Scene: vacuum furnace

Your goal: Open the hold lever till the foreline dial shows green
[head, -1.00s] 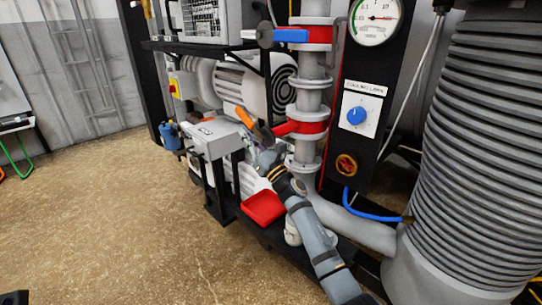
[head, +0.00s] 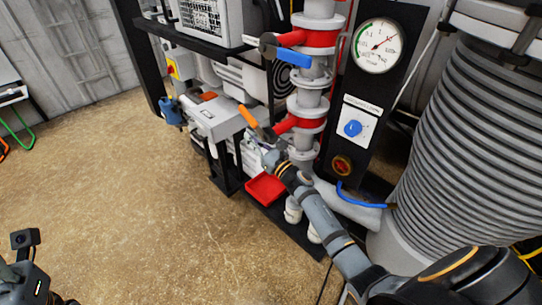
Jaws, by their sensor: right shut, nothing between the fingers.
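The round foreline dial (head: 377,46) is at the upper right. Its needle points to the upper right, away from the green arc on the left of its face. A blue-handled lever (head: 294,58) is on the upper red valve of the white pipe. An orange-handled lever (head: 248,116) is on the lower red valve. I cannot tell by a label which is the hold lever. My right gripper (head: 268,154) is shut and empty, just below the orange lever; contact is unclear. My left arm's end (head: 30,272) shows at the lower left; its fingers are not clear.
A blue knob (head: 353,128) and a red round knob (head: 342,166) are on the black panel. A red tray (head: 265,188) lies below the valves. A large ribbed column (head: 465,130) stands at the right. The floor (head: 130,200) at left is clear.

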